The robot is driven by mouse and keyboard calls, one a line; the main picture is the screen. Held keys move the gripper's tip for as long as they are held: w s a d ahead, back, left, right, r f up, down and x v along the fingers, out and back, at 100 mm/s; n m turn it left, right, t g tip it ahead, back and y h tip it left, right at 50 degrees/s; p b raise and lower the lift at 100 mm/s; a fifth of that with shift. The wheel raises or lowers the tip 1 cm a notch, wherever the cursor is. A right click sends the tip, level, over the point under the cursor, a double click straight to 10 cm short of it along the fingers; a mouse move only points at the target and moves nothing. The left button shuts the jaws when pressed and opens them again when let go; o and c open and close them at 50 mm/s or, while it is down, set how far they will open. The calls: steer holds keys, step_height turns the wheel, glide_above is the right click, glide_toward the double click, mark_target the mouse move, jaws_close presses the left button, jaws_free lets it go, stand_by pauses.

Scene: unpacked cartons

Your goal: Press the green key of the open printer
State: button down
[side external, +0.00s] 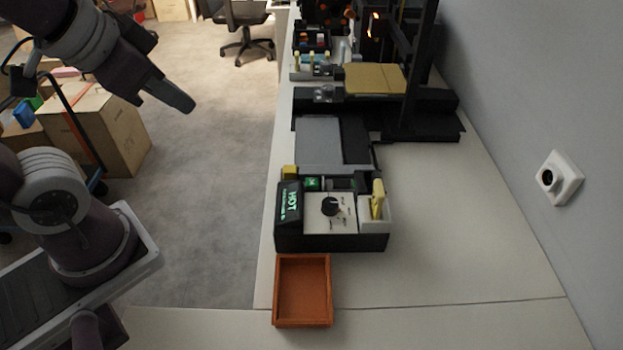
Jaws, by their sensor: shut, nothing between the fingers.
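A black unit (332,243) with a green lit display reading "HOT" stands on the white bench. A small green key (312,183) with a light mark sits at its back, beside the display. A white panel with a black knob (331,206) lies in front of the key. Behind stands a black open-frame printer (430,122) with a yellow plate (375,79). Whether the unit belongs to this printer I cannot tell. My gripper (187,105) is shut and empty, in the air at upper left, well apart from the key.
An orange-brown tray (302,324) stands empty before the unit. A yellow-handled piece (378,199) stands upright at the unit's right. Bare bench (470,240) lies to the right, beside the wall. Cartons (95,125) stand on the floor at left.

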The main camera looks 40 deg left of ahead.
steer(key=w+a+r+m+t, duration=0.1)
steer(key=w+a+m+t, duration=0.15)
steer(key=w, duration=0.55)
steer(key=m+g+h, duration=0.2)
steer(key=m+h, duration=0.6)
steer(key=m, duration=0.6)
glide_above(306, 182)
step_height(306, 182, down, 8)
steer(key=shift+n, duration=0.25)
steer(key=shift+y, duration=0.3)
step_height(306, 182, down, 9)
steer(key=shift+r, duration=0.15)
